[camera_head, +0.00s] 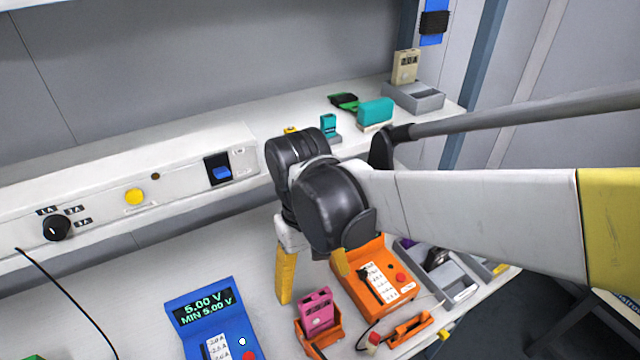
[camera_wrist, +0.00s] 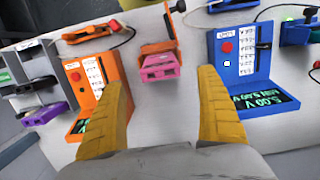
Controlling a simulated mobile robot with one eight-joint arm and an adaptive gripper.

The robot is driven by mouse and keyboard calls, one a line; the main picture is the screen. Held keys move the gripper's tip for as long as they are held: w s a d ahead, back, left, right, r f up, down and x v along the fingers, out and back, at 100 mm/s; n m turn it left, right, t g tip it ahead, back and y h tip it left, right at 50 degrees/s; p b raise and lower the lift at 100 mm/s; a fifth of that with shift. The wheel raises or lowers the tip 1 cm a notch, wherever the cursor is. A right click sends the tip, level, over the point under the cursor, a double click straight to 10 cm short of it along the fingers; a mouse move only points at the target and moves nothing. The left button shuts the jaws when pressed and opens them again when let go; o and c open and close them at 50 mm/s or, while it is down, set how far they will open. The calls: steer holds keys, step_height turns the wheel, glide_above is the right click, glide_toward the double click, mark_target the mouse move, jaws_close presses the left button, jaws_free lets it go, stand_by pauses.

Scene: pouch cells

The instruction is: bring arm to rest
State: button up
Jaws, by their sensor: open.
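My gripper (camera_wrist: 165,115) is open and empty in the wrist view, its two yellow fingers spread wide. A pink pouch cell (camera_wrist: 161,67) in an orange holder (camera_wrist: 155,47) shows beyond the gap between the fingers, apart from them. In the head view my arm reaches in from the right, and one yellow finger (camera_head: 286,275) hangs over the bench, with the pink cell (camera_head: 317,309) below and to its right. The other finger is mostly hidden behind my wrist.
A blue meter (camera_head: 213,315) reading 5.00 V and an orange meter (camera_head: 377,280) stand on either side of the pink cell. Grey holders (camera_head: 446,277) lie at the right. The raised shelf (camera_head: 100,176) carries a knob, a yellow button and a blue switch; teal cells (camera_head: 375,111) stand farther back.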

steer(key=shift+w+a+r, duration=0.1)
steer(key=shift+r, duration=0.85)
steer(key=shift+w+d+r, duration=0.1)
steer(key=shift+w+d, duration=0.05)
steer(key=shift+d, duration=0.2)
steer(key=d+r+m+t, duration=0.2)
steer(key=d+m+t, duration=0.1)
steer(key=d, duration=0.7)
steer(key=d+r+m+t, duration=0.1)
steer(key=d+m+t, duration=0.2)
steer(key=d, duration=0.8)
steer(key=t, duration=0.2)
steer(key=shift+d+r+t+y, duration=0.3)
steer(key=shift+r+y, duration=0.05)
steer(key=shift+y, duration=0.05)
steer(key=shift+a, duration=0.15)
